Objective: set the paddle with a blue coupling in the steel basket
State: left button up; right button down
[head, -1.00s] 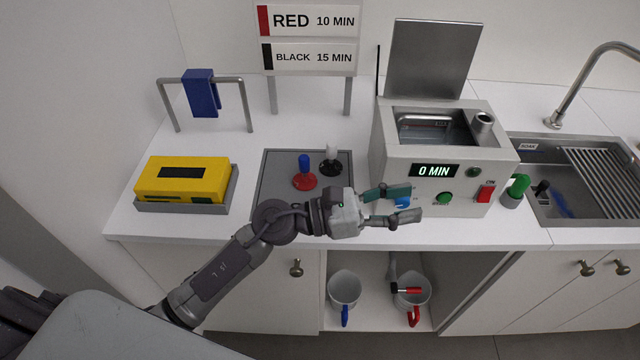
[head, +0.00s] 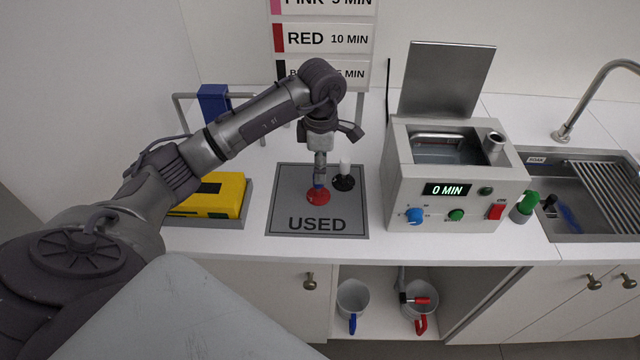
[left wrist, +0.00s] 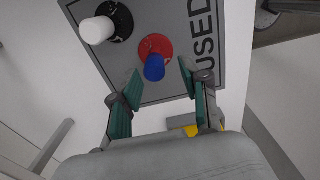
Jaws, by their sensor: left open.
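The paddle with a blue coupling (left wrist: 154,67) stands upright on the grey mat marked USED (head: 285,215); its red round base (head: 318,196) shows in the head view. My left gripper (head: 320,178) points down over it. In the left wrist view the open fingers (left wrist: 160,76) lie on either side of the blue coupling, with gaps showing; contact is not visible. A second paddle, with a white coupling (head: 345,166) and black base, stands just right of it. The steel basket (head: 446,150) appears to sit inside the open tank of the grey machine; it shows only partly. My right gripper is not in view.
The grey machine (head: 455,207) has its lid up and its display reads 0 MIN. A yellow box (head: 228,192) on a tray lies left of the mat. A sink (head: 590,228) is at the right. A rail with a blue cloth (head: 213,103) stands behind my arm.

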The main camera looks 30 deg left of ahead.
aim_at(318, 188)
pick_arm(q)
notch_tip(318, 188, down, 3)
jog(key=shift+w+r, duration=0.1)
jog(key=shift+r, duration=0.05)
jog(key=shift+f, duration=0.3)
jog(key=shift+f+p, duration=0.2)
jog(key=shift+p, duration=0.25)
jog(key=f+p, duration=0.1)
jog(key=f, duration=0.1)
jog(key=a+f+p, duration=0.1)
jog(key=f, duration=0.1)
jog(key=shift+w+f, duration=0.1)
jog(key=shift+f, duration=0.3)
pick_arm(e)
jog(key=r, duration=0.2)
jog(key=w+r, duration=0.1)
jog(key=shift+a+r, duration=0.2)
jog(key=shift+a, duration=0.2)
pick_arm(q)
jog(key=shift+c, duration=0.8)
grip_shut()
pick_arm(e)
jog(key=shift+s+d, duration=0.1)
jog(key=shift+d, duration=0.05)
